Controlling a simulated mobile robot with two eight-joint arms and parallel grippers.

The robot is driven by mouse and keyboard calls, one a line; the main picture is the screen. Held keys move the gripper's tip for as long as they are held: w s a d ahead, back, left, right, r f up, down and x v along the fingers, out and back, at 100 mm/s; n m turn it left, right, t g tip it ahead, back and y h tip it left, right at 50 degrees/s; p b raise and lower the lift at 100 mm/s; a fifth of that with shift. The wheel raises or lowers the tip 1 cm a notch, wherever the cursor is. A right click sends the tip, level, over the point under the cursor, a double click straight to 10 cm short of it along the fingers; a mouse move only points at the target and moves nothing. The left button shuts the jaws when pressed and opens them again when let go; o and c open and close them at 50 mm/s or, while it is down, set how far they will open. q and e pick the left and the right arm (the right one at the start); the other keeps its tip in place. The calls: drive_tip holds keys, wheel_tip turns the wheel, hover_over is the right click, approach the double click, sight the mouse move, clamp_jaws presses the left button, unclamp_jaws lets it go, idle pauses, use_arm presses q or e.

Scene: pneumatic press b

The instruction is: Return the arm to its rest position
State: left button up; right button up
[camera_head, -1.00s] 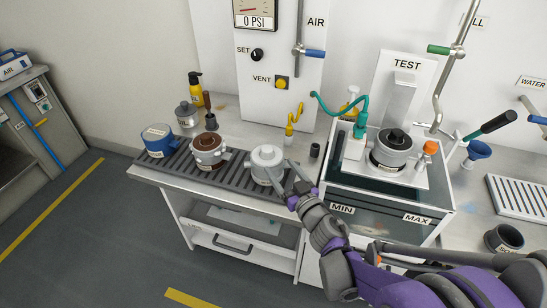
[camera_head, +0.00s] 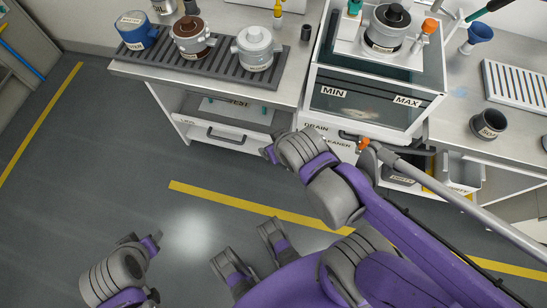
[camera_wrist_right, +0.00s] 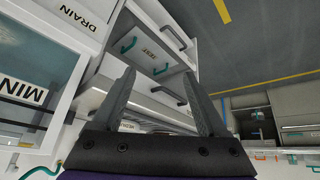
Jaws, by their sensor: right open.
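My right arm (camera_head: 335,200) comes in from the right in the head view, with its ribbed grey wrist end in front of the bench, below the grey part on the slotted rack. Its fingers are hidden behind the wrist there. In the right wrist view my right gripper (camera_wrist_right: 158,76) is open, with two dark fingers spread apart and nothing between them. My left gripper cannot be made out; only grey and purple parts of my body show at the lower left.
The rack (camera_head: 205,68) holds a blue part (camera_head: 137,35), a brown part (camera_head: 190,38) and a light grey part (camera_head: 256,48). The MIN/MAX tank (camera_head: 365,100) stands right of it. A dark cup (camera_head: 488,124) is at the right. Open floor (camera_head: 110,175) lies in front.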

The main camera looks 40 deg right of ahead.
drive_tip(key=shift+n+g+y, duration=0.5)
drive_tip(key=shift+g, duration=0.2)
drive_tip(key=s+a, duration=0.2)
drive_tip(key=s, duration=0.1)
drive_tip(key=shift+s+a+f, duration=0.15)
drive_tip(key=shift+a+f, duration=0.25)
wheel_tip(320, 180, up, 13)
drive_tip(key=w+p, duration=0.1)
drive_tip(key=p, duration=1)
drive_tip(key=shift+w+f+t, duration=0.2)
drive_tip(key=shift+w+t, duration=0.1)
drive_tip(key=shift+w, duration=0.1)
